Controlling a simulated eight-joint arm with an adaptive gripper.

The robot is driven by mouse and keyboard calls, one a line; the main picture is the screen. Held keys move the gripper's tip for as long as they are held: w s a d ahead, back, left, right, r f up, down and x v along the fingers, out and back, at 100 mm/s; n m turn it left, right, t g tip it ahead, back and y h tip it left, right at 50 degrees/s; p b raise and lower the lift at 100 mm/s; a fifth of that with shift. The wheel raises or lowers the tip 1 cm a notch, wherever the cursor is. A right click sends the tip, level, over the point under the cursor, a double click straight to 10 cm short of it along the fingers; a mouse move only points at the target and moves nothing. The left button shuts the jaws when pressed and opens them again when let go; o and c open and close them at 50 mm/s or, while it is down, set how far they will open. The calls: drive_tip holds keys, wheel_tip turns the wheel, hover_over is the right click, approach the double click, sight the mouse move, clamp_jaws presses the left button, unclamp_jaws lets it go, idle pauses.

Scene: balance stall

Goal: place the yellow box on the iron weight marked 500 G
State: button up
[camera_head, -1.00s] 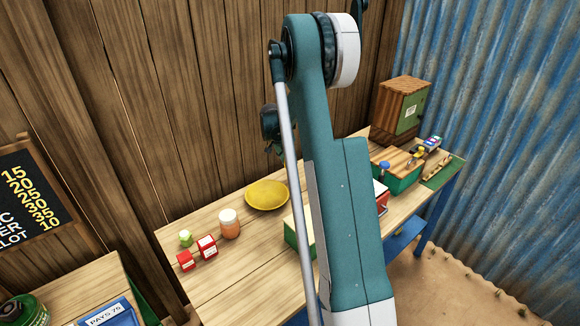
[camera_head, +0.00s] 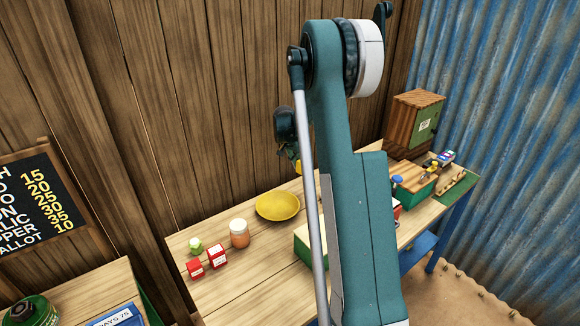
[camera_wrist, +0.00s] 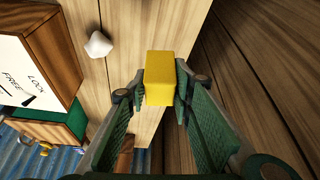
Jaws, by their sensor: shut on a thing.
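The yellow box (camera_wrist: 160,78) is between the two fingers of my gripper (camera_wrist: 161,92) in the wrist view, held above the wooden table. In the head view my gripper (camera_head: 292,150) hangs in front of the plank wall, beyond the yellow dish, with a bit of yellow box (camera_head: 298,167) showing at its lower end. My arm covers much of the table's middle. I cannot make out an iron weight marked 500 G in either view.
A yellow dish (camera_head: 277,206), an orange jar (camera_head: 239,234) and small red boxes stand on the table's left. A wooden cabinet (camera_head: 413,118) and a green box (camera_head: 412,188) stand at the right. The wrist view shows a white lump (camera_wrist: 98,44) and a lettered white-topped box (camera_wrist: 28,68).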

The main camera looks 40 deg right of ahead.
idle(0.4)
drive_tip(key=w+a+n+t+y, duration=0.1)
drive_tip(key=w+a+n, duration=0.25)
drive_tip(key=a, duration=1.35)
drive_tip(key=w+a+n+t+y+p, duration=0.1)
drive_tip(key=w+a+n, duration=0.25)
drive_tip(key=a, duration=1.35)
drive_tip(key=w+a+n+t+y, duration=0.15)
drive_tip(key=a+n, duration=0.25)
drive_tip(key=a, duration=1.3)
drive_tip(key=s+a+r+n+p, duration=0.1)
drive_tip(key=s+a+r, duration=0.3)
drive_tip(key=a, duration=1.6)
drive_tip(key=s+a+r+n+p, duration=0.2)
drive_tip(key=s+a, duration=0.3)
drive_tip(key=a, duration=1.5)
drive_tip(key=s+a+r+n+y+p, duration=0.1)
drive_tip(key=s+a+r, duration=0.4)
drive_tip(key=a, duration=1.5)
drive_tip(key=shift+s+r+n+p, duration=0.3)
drive_tip(key=shift+n+p, duration=0.2)
drive_tip(key=shift+p, duration=0.4)
drive_tip(key=shift+f, duration=3.05)
